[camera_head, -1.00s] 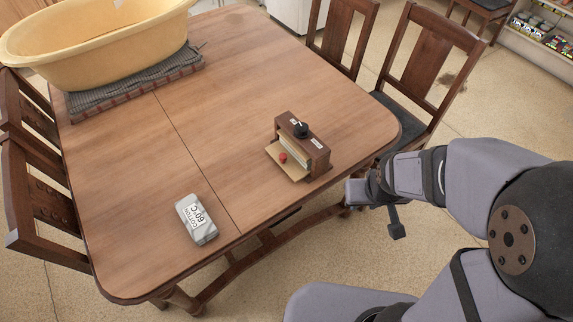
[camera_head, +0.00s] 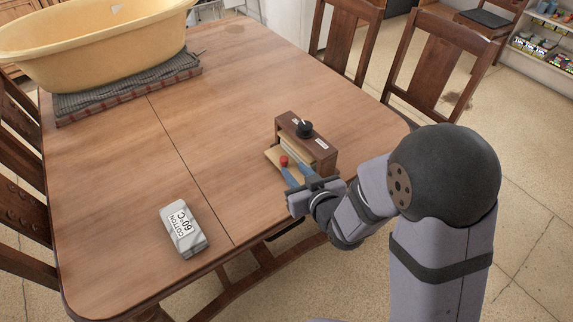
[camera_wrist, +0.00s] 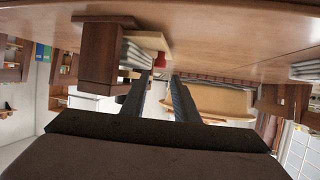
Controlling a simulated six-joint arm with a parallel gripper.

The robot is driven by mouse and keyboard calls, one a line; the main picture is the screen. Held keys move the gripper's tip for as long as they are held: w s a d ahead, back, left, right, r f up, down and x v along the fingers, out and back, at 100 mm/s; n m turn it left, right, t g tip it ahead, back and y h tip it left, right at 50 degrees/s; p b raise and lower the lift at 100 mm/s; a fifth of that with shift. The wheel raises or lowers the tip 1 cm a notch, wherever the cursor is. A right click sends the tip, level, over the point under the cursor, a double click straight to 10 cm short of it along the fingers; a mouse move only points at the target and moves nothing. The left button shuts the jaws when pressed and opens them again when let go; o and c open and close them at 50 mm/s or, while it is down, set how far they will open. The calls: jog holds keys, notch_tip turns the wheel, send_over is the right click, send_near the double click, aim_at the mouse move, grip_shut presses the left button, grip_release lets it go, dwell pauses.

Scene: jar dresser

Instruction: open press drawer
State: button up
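The press is a small dark wooden box (camera_head: 318,150) with a black knob (camera_head: 304,129) on top, standing near the table's right edge. Pale layers show in its open side, and a light board (camera_head: 272,153) juts out from it. A red knob (camera_head: 284,161) sits at this front. My gripper (camera_head: 293,172) is in front of the press, its two blue fingers apart and pointing at it. In the wrist view the red knob (camera_wrist: 160,60) appears just beyond the gap between the fingertips. I cannot tell whether a finger touches it.
The table (camera_head: 215,110) is clear around the press. A packet marked "COTTON 60°C" (camera_head: 183,229) lies front left. A yellow tub (camera_head: 95,45) rests on a folded cloth (camera_head: 130,92) at the back left. Chairs (camera_head: 435,65) stand along the right side.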

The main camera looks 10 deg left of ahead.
aim_at(285, 160)
jog(key=shift+p+x, duration=0.3)
jog(key=shift+x, duration=3.35)
